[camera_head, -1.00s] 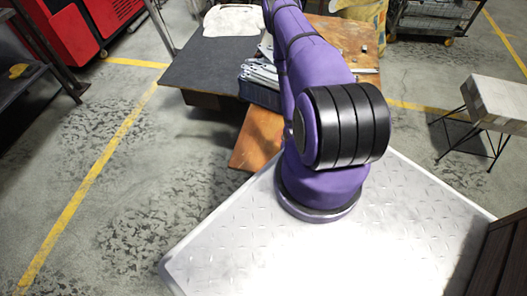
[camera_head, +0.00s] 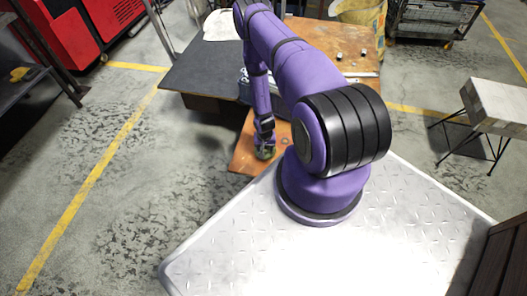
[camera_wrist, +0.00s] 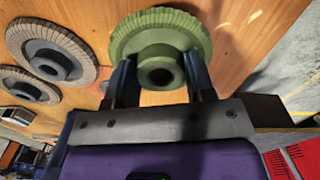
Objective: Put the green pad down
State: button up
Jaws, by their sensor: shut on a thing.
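The green pad (camera_wrist: 160,38), a round ribbed disc with a green hub, is between the two fingers of my gripper (camera_wrist: 158,68) in the wrist view. The fingers are shut on its hub. In the head view, my gripper (camera_head: 265,138) points down over the near corner of the wooden table (camera_head: 242,160), with a bit of the green pad (camera_head: 264,154) showing below it. The pad is close above the wood or touching it; I cannot tell which.
Two grey-brown discs with dark hubs, one here (camera_wrist: 68,42) and one nearer (camera_wrist: 28,86), lie left of the pad. A reddish round piece (camera_wrist: 150,98) shows partly behind my fingers. The table edge and the concrete floor (camera_wrist: 300,75) are close on the right.

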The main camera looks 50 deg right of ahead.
jog(key=shift+w+f, duration=0.25)
jog(key=shift+f, duration=0.65)
jog(key=shift+w+f, duration=0.2)
jog(key=shift+f, duration=0.65)
jog(key=o, duration=0.9)
jog(key=shift+f, duration=0.1)
jog(key=r, duration=1.2)
jog(key=shift+a+r, duration=0.1)
jog(key=shift+a, duration=0.1)
